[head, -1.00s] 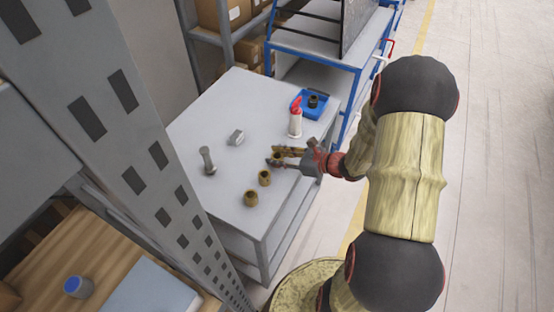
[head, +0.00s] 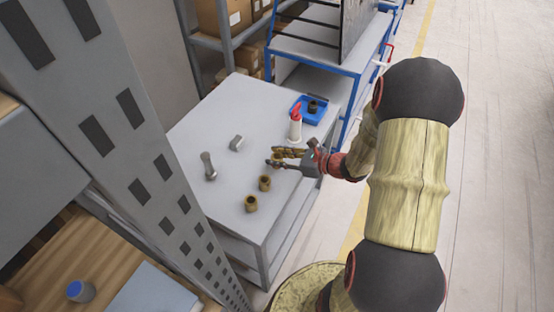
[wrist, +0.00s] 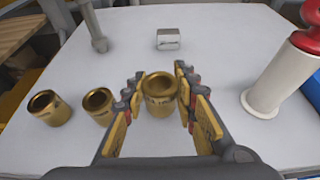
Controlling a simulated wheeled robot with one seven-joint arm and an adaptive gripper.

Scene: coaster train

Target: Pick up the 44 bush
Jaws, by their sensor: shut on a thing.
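Three brass-coloured bushes are in view. One bush (wrist: 159,100) stands upright between the fingertips of my gripper (wrist: 160,98) in the wrist view, with dark marking on its side too small to read. My gripper (head: 280,158) is shut on this bush over the grey table; in the head view the fingers mostly hide it. I cannot tell whether the bush is clear of the table. A middle bush (head: 265,183) and an outer bush (head: 251,203) stand apart from the gripper. In the wrist view the middle one (wrist: 98,103) and outer one (wrist: 50,108) are at the left.
The grey table (head: 220,115) also holds a bolt-like metal part (head: 208,166), a small metal block (head: 236,143), a white bottle with a red top (head: 295,127) and a blue tray (head: 322,114). A grey shelf post (head: 125,150) rises at the left.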

